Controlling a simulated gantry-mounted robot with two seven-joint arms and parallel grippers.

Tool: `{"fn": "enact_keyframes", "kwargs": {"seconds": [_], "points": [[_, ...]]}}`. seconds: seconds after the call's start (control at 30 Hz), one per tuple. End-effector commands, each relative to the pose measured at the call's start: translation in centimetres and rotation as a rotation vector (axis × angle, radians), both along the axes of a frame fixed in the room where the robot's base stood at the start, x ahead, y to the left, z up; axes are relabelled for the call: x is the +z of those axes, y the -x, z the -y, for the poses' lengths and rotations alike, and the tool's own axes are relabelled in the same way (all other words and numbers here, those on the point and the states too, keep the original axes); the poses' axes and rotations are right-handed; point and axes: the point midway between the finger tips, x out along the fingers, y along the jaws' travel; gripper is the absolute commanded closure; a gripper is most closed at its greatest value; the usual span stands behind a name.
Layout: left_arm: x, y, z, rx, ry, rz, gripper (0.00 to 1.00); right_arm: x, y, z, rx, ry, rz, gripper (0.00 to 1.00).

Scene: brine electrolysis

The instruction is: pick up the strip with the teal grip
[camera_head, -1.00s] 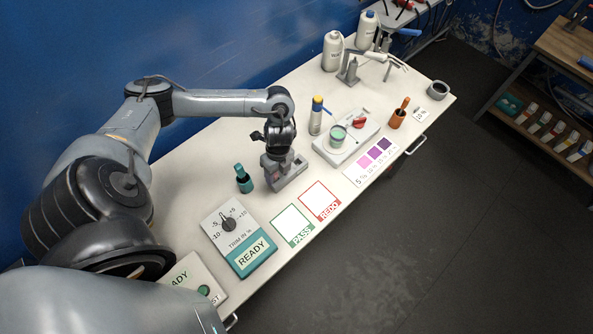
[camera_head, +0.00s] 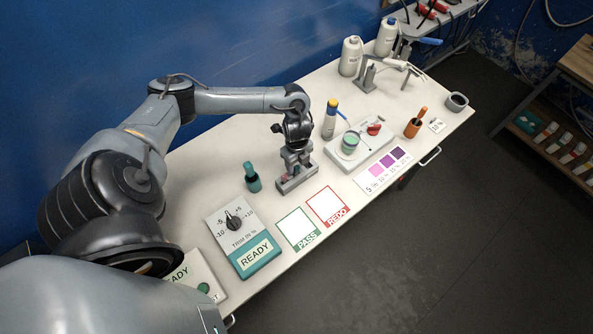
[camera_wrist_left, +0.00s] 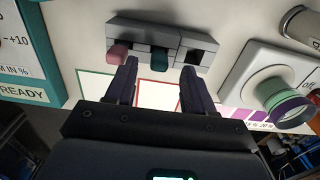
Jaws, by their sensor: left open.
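My left gripper (camera_head: 294,164) is over the rack, pointing down. In the wrist view its fingers (camera_wrist_left: 158,68) are open and empty, with the teal grip appearing between their tips. Contact cannot be told. In the head view the arm hides most of the strips.
PASS (camera_head: 299,229) and REDO (camera_head: 328,206) cards lie flat in front; the trim panel (camera_head: 228,214) is front left.

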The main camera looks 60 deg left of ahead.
Motion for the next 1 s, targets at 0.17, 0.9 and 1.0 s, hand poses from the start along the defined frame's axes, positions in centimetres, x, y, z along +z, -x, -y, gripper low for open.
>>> {"fn": "enact_keyframes", "kwargs": {"seconds": [0.17, 0.9, 1.0], "points": [[-2.4, 0.1, 0.0, 0.002, 0.002, -0.002, 0.47, 0.2, 0.0, -0.1, 0.000, -0.002, 0.000, 0.57], [-3.5, 0.1, -0.1, 0.000, 0.000, 0.000, 0.99, 0.1, 0.1, 0.2, 0.007, 0.009, -0.002, 0.57], [-3.4, 0.1, -0.1, 0.000, 0.000, 0.000, 1.00, 0.1, 0.1, 0.2, 0.007, 0.009, -0.002, 0.57]]}}
